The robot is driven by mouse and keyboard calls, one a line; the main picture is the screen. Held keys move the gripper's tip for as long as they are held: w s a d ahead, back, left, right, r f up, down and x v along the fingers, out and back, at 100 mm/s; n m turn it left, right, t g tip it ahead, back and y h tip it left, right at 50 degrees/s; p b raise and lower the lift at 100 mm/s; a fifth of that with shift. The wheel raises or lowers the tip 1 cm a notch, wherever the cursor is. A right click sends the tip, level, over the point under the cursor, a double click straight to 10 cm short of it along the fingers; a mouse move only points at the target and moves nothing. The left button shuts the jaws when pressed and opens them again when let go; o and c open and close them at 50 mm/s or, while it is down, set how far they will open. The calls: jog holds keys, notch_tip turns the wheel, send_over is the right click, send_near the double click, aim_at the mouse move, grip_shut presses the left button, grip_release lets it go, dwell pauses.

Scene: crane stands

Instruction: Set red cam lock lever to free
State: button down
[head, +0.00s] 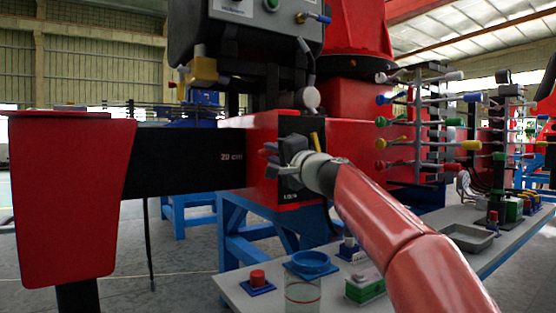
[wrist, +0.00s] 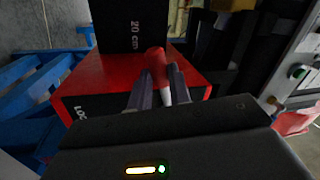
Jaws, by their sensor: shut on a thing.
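The red cam lock lever (wrist: 156,58) has a rounded red grip and a pale shaft in the wrist view. It sits between the two grey fingers of my gripper (wrist: 160,76), which is shut on it. The lever is at the red clamp block (wrist: 90,86), whose black face has a partly covered "LOCK" label. In the head view my gripper (head: 271,157) is at the black face (head: 291,197) of the block. The gripper and wrist hide most of the lever and its pivot there. I cannot tell the lever's exact angle.
A black beam (head: 190,160) marked "20 cm" runs from the block to a red plate (head: 70,195) at left. A grey control box (head: 245,25) hangs above. The grey bench (head: 240,292) below holds a red button (head: 258,278) and a blue-rimmed clear cylinder (head: 303,290).

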jog(key=shift+s+a+r+m+t+h+p, duration=0.1)
jog(key=shift+r+m+t+h+p, duration=0.15)
jog(key=shift+r+m+p, duration=0.5)
jog(key=shift+s+a+r+m+t+h+p, duration=0.2)
jog(key=shift+r+m, duration=0.35)
jog(key=shift+m, duration=0.6)
jog(key=shift+w+d, duration=0.15)
jog(key=c, duration=1.3)
grip_release()
jog(key=b+v, duration=0.4)
jog(key=v, duration=0.3)
jog(key=shift+s+d, duration=0.25)
jog(key=shift+f, duration=0.1)
